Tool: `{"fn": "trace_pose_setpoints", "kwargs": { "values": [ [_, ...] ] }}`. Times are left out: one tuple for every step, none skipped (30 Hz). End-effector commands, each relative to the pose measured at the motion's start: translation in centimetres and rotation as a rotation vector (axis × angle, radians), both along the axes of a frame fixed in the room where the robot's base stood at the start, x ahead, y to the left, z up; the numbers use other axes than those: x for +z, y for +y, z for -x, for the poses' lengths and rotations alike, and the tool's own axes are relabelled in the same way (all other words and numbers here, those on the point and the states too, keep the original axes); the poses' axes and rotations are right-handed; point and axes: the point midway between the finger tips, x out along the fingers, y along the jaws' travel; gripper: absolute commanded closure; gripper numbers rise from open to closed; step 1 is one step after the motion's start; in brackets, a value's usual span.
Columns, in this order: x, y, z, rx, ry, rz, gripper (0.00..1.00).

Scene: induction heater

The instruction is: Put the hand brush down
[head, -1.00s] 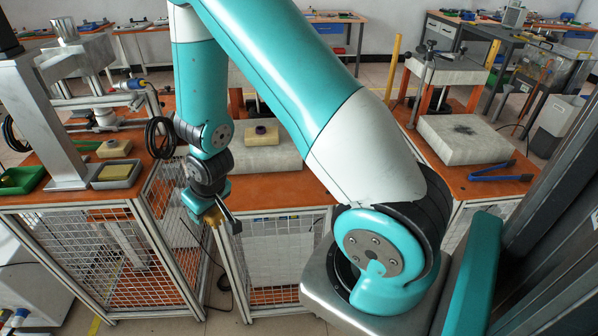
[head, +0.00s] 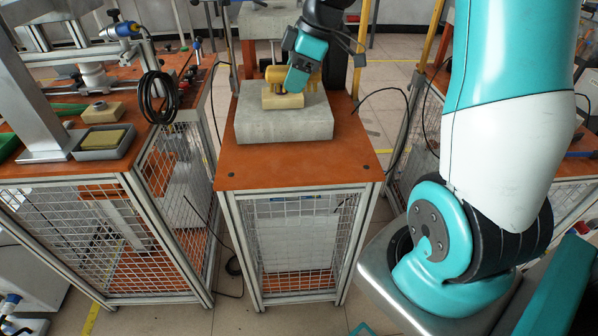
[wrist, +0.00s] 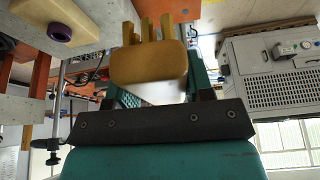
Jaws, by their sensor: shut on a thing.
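My gripper (head: 287,80) is shut on the yellow hand brush (head: 274,74). The brush is held near the grey stone slab (head: 255,126) on the middle table. In the head view it overlaps the back of a tan block (head: 283,100) on the slab; I cannot tell whether they touch there. In the wrist view the brush (wrist: 150,68) hides much of the fingers, and its prongs point to the top of the picture.
The left table holds a grey tray (head: 104,154) with a yellow pad, another tan block (head: 102,113) and a black cable coil (head: 160,97). The orange tabletop (head: 290,163) in front of the slab is clear. Metal posts and dark cables flank the middle table.

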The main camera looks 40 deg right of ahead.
Motion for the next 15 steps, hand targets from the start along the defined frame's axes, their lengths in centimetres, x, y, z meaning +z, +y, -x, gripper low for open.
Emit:
{"fn": "trace_pose_setpoints", "kwargs": {
  "values": [
    [0.1,-0.4,0.3,0.029,-0.001,0.001,0.78],
    [0.1,-0.5,0.4,0.042,-0.001,0.0,0.78],
    [-0.1,-0.5,0.6,0.056,0.002,-0.001,0.78],
    [-0.4,-0.6,0.6,0.062,0.004,-0.003,0.78],
    [-0.9,-0.5,0.7,0.065,0.005,-0.004,0.78],
    [-1.8,-0.5,0.7,0.066,0.01,-0.004,0.78],
    [-2.6,-0.5,0.8,0.066,0.009,-0.004,0.78],
    [-3.4,-0.5,0.7,0.066,0.01,-0.006,0.78],
    [-4.6,-0.5,0.7,0.064,0.01,-0.005,0.78],
    [-5.5,-0.4,0.8,0.065,0.012,-0.005,0.78],
    [-6.3,-0.4,0.7,0.065,0.012,-0.006,0.78],
    [-7.5,-0.4,0.7,0.065,0.011,-0.006,0.78],
    [-8.3,-0.4,0.8,0.063,0.011,-0.004,0.78],
    [-9.2,-0.4,0.7,0.063,0.01,-0.005,0.78],
    [-10.3,-0.4,0.7,0.063,0.01,-0.005,0.78]
  ]
}}
